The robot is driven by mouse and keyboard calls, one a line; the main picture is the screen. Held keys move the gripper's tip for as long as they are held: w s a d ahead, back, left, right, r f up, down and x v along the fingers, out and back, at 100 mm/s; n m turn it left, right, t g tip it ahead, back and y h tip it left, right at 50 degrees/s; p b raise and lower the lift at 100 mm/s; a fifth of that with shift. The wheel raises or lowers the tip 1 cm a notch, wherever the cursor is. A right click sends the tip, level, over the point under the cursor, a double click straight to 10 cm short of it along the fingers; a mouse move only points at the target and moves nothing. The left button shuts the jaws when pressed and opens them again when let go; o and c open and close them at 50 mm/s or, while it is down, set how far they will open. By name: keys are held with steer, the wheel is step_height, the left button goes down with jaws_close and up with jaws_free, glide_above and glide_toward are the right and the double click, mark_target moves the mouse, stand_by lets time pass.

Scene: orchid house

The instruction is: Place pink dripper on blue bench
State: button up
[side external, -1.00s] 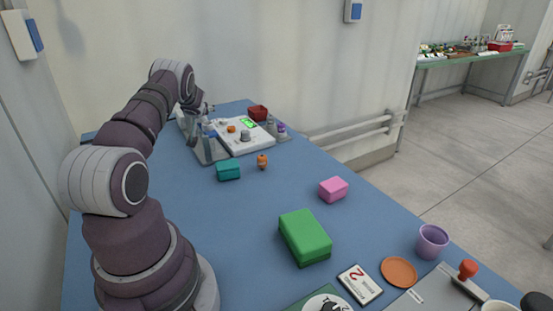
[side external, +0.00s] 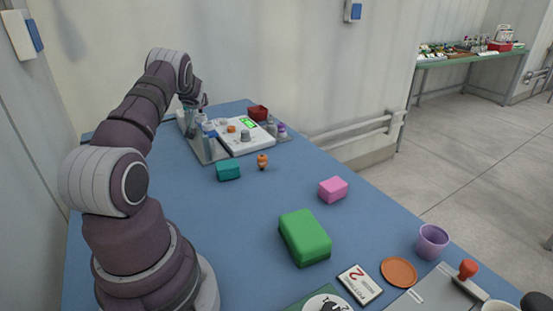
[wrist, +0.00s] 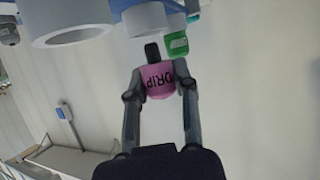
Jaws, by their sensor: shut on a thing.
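The pink dripper (wrist: 158,84) is a small pink piece marked "DRIP" with a dark top. In the wrist view my gripper (wrist: 160,80) is shut on it, one finger on each side. In the side external view my gripper is at the far left end of the bench, by the bottles, and is too small and covered to make out clearly; the dripper cannot be picked out there. The blue bench (side external: 200,225) stretches across the side external view, with a wide bare area in its middle.
Near the gripper are a grey tray with several bottles (side external: 209,140), a white device with a green display (side external: 248,124) and a red container (side external: 258,112). A teal box (side external: 228,170), orange figure (side external: 262,161), pink block (side external: 333,189) and green block (side external: 304,237) stand on the bench.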

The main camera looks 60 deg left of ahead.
steer(key=s+d+f+v, duration=0.1)
steer(key=s+f+v, duration=0.15)
steer(key=v, duration=1.25)
steer(key=w+d+r+m+t+h, duration=0.1)
steer(key=w+d+m+t+h, duration=0.6)
steer(key=w+d, duration=0.85)
steer(key=w+d+r+m+t+h, duration=0.25)
steer(key=d+m+h, duration=0.4)
steer(key=d, duration=1.05)
steer(key=s+a+f+n+g+y, duration=0.1)
steer(key=s+a+n+y, duration=0.2)
steer(key=a, duration=0.6)
steer(key=s+a+f+n+g+y, duration=0.1)
steer(key=a+f+n+g+y, duration=0.15)
steer(key=a+y, duration=0.55)
steer(key=s+a+n+g+y, duration=0.2)
steer(key=s+a+n+g, duration=0.4)
steer(key=s+a, duration=0.8)
steer(key=shift+a+f+n+y, duration=0.35)
steer(key=shift+a+n, duration=0.3)
steer(key=shift+n, duration=0.35)
